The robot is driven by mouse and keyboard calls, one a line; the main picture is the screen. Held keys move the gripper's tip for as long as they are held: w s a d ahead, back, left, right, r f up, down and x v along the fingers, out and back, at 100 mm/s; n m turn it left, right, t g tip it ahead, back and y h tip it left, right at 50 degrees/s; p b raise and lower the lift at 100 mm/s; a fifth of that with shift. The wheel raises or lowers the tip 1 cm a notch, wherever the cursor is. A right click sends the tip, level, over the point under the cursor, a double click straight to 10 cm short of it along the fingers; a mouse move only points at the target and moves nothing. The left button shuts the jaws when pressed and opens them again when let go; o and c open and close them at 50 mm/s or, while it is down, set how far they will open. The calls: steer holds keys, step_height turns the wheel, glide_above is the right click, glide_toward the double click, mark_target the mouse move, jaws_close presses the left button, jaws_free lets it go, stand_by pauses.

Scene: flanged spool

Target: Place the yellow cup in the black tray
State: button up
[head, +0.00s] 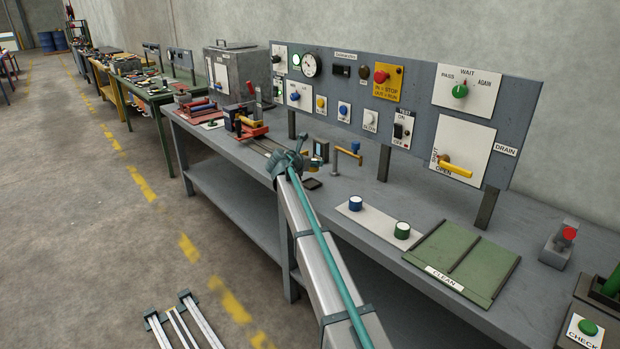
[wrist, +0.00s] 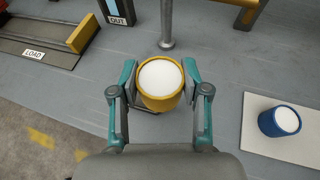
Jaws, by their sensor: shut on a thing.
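The yellow cup (wrist: 158,101) with a white top is between the two fingers of my gripper (wrist: 160,78) in the wrist view. The fingers are shut on its sides, and it looks upright. In the head view my gripper (head: 291,160) is over the front part of the bench, and the cup is mostly hidden there. A small flat dark piece (head: 312,184) lies on the bench just right of my gripper, perhaps the black tray. In the wrist view the cup covers most of what is beneath it, with only a dark edge showing.
A metal post (wrist: 167,35) stands just beyond the cup. A blue cup (wrist: 279,121) and a green cup (head: 402,230) stand on a pale strip (head: 375,224) to the right. A dark LOAD track (wrist: 40,48) lies left. A control panel (head: 415,105) rises behind.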

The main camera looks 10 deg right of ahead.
glide_above(310, 185)
step_height(310, 185, down, 5)
steer(key=shift+s+d+f, duration=0.1)
steer(key=shift+f, duration=0.05)
steer(key=shift+w+f, duration=0.2)
steer(key=shift+f, duration=1.6)
steer(key=o, duration=1.2)
steer(key=shift+f, duration=0.15)
steer(key=shift+c, duration=0.2)
steer(key=shift+s+r, duration=0.15)
steer(key=shift+r, duration=0.05)
steer(key=v, duration=1.1)
steer(key=shift+s+a+r, duration=0.2)
steer(key=shift+s+a, duration=0.05)
